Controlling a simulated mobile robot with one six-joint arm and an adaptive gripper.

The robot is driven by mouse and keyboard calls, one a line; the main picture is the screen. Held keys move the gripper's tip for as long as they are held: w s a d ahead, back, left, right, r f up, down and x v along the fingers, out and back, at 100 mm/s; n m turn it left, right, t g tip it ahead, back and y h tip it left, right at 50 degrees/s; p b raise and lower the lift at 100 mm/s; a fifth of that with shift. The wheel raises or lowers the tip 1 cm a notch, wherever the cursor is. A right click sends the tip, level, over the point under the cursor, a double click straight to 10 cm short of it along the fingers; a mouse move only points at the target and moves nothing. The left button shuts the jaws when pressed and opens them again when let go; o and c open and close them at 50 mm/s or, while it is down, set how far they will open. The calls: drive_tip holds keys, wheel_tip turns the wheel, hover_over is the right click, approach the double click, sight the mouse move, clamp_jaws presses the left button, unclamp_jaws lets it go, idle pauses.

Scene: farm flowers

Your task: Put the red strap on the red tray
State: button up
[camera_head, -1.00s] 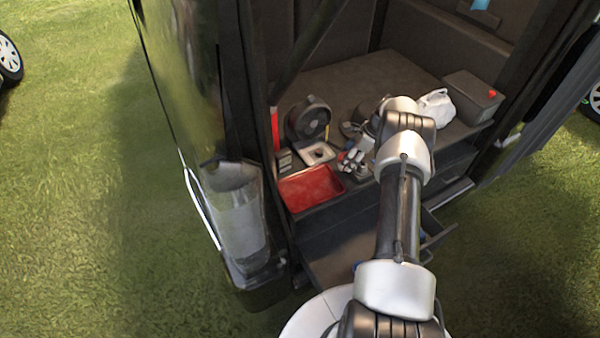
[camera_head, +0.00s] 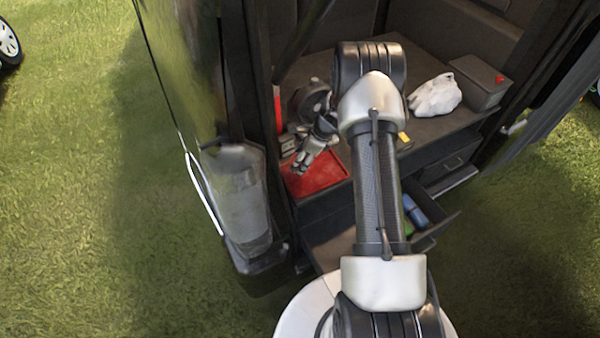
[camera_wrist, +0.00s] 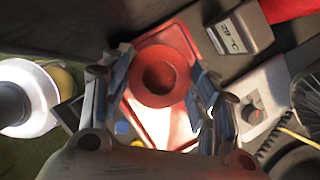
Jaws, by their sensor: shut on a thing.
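The red strap (camera_wrist: 160,100), a ring-shaped roll, is between the fingers of my gripper (camera_wrist: 160,76) in the wrist view. The red tray (camera_wrist: 174,128) shows behind and below it. In the head view, the red tray (camera_head: 328,178) lies at the front left of the dark van shelf. My gripper (camera_head: 302,164) is over the tray's upper left part there, pointing down. The strap cannot be made out in the head view, and the gripper hides part of the tray. The height of the strap above the tray is hard to tell.
A round dark fan (camera_head: 310,98) stands behind the tray, and a small grey device (camera_head: 287,143) is at its left. A white bag (camera_head: 436,96) and a grey box (camera_head: 481,83) are at the right. An open drawer (camera_head: 432,222) juts out below the shelf.

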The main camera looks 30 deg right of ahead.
wheel_tip(320, 180, down, 2)
drive_tip(key=shift+f+b, duration=0.2)
drive_tip(key=shift+b, duration=0.2)
drive_tip(key=f, duration=0.1)
drive_tip(key=f+b, duration=0.1)
drive_tip(key=f, duration=0.1)
drive_tip(key=f+b, duration=0.1)
drive_tip(key=f, duration=0.1)
drive_tip(key=shift+a, duration=0.25)
drive_tip(key=shift+r, duration=0.2)
drive_tip(key=o, duration=0.8)
drive_tip(key=shift+f, duration=0.2)
drive_tip(key=o, duration=0.5)
drive_tip(key=p+v, duration=0.3)
drive_tip(key=v, duration=0.9)
drive_tip(key=shift+r, duration=0.2)
